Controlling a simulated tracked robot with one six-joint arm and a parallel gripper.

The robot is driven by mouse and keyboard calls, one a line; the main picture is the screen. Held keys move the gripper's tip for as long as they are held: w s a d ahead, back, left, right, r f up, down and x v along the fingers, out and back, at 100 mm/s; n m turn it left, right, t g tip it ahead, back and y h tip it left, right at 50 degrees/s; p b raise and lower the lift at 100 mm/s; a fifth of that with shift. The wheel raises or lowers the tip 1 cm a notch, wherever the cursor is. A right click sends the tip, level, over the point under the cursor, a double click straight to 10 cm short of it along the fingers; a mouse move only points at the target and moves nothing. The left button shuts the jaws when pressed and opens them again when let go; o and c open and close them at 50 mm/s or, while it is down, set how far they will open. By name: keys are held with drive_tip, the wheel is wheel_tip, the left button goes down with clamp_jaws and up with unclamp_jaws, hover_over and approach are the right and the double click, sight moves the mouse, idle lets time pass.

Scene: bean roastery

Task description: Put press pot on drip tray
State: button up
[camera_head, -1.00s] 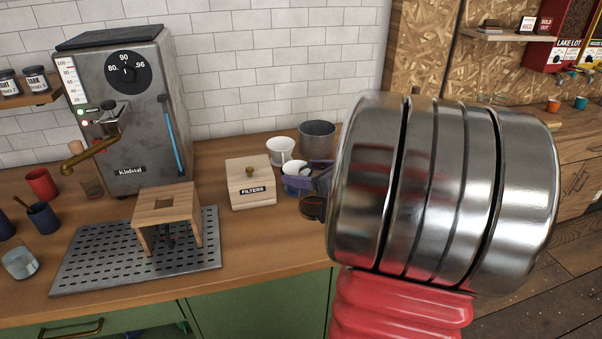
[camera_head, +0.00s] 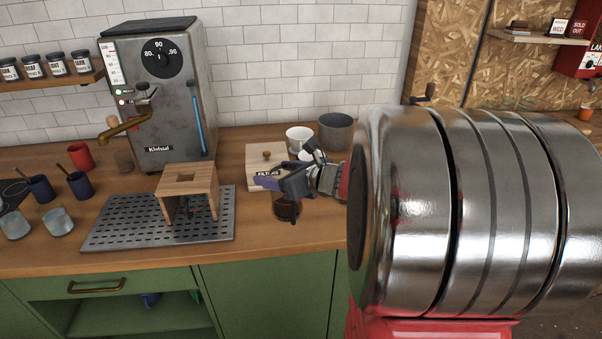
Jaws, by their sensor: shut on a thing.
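My gripper (camera_head: 284,186) reaches in from the right over the counter, in front of the filters box. It is shut on a small dark glass pot with brown contents, which I take for the press pot (camera_head: 287,209). The pot hangs below the jaws and looks upright; its upper part is hidden by the gripper. I cannot tell whether its base touches the counter. The drip tray (camera_head: 112,234), a grey perforated metal plate, lies to the left of the pot, with a gap of bare counter between them.
A wooden stand (camera_head: 188,175) stands on the drip tray, leaving its left part and front strip free. Behind are the espresso machine (camera_head: 165,110), the filters box (camera_head: 262,158), a white cup (camera_head: 299,138) and a grey pot (camera_head: 336,131). Several cups stand left of the tray.

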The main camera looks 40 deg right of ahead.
drive_tip(key=w+a+n+y, duration=0.1)
drive_tip(key=w+a, duration=0.5)
drive_tip(key=a, duration=0.4)
drive_tip(key=w+a+n+y, duration=0.1)
drive_tip(key=w+a, duration=0.4)
drive_tip(key=a, duration=0.6)
drive_tip(key=shift+w+a+f, duration=0.2)
drive_tip(key=shift+w+f, duration=0.15)
